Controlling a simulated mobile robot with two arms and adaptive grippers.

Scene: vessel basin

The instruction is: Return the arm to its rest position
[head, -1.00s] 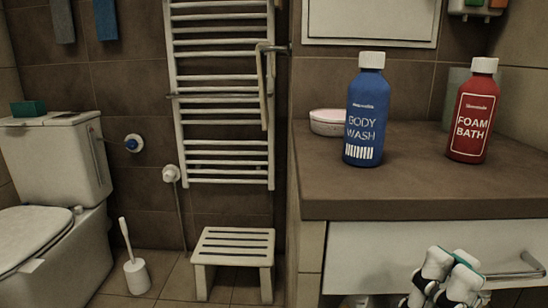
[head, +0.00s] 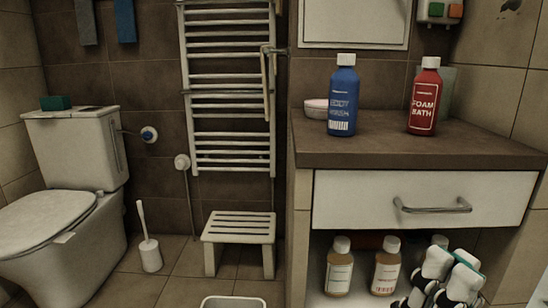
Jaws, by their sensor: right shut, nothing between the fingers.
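My right gripper (head: 448,272) shows at the lower right of the head view, in front of the open shelf below the drawer. It is shut and empty, with white and teal finger parts, and it hides part of the shelf behind it. My left gripper is not in view. A blue body wash bottle (head: 343,100) and a red foam bath bottle (head: 424,98) stand upright on the brown counter (head: 380,150), well apart from the gripper.
A white drawer (head: 350,200) with a metal handle (head: 432,206) is closed under the counter. Two amber bottles (head: 339,268) (head: 385,268) stand on the shelf. A stool (head: 240,229), a toilet (head: 60,235), a toilet brush (head: 149,250) and a pale basin (head: 233,302) are at left.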

